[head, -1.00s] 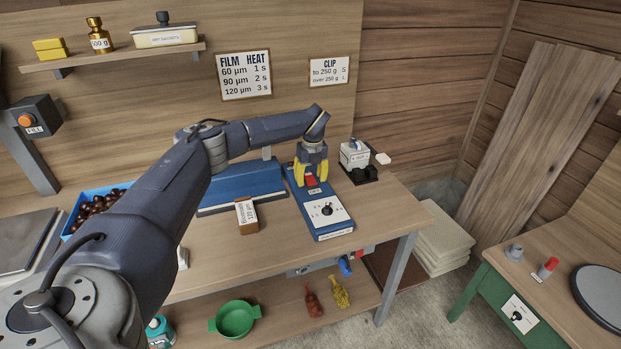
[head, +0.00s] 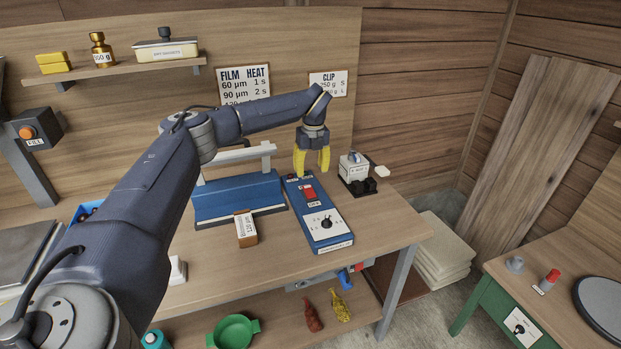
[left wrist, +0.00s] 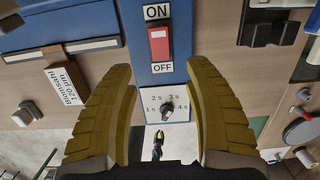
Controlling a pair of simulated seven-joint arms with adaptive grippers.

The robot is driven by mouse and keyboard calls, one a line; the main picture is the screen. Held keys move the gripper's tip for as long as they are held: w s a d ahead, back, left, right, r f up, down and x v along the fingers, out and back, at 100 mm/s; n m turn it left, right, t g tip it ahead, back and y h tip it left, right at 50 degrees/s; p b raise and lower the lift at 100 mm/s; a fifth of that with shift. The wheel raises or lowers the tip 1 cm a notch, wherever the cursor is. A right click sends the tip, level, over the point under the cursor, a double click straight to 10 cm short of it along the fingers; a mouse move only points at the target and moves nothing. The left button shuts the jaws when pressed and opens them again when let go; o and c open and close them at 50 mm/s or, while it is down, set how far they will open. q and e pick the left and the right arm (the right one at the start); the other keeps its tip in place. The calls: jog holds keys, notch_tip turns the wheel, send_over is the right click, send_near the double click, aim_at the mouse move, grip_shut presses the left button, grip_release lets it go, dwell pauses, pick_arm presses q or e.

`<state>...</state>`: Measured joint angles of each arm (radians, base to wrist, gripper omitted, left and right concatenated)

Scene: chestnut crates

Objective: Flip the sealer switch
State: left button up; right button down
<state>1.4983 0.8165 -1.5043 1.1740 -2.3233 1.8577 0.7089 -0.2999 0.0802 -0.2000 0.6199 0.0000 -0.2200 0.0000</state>
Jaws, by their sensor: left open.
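The blue sealer control box (head: 322,238) lies on the workbench. Its red rocker switch (head: 308,192) sits toward the box's far end. In the left wrist view the switch (left wrist: 159,42) is between an ON label above and an OFF label below; I cannot tell surely which side is pressed. A dial (head: 326,222) with second marks is nearer the front. My left gripper (head: 312,170) has yellow fingers, points down, and is open and empty. It hovers above the far end of the box, apart from the switch.
The blue bar sealer (head: 235,200) stands left of the box, with a brown block labelled 120 µm (head: 246,229) in front. A small white device (head: 354,166) on a black base is at the right. Some bare bench lies in front of the box.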

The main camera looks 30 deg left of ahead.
pick_arm(q)
jog(key=shift+d+r, duration=0.1)
jog(key=shift+r, duration=0.85)
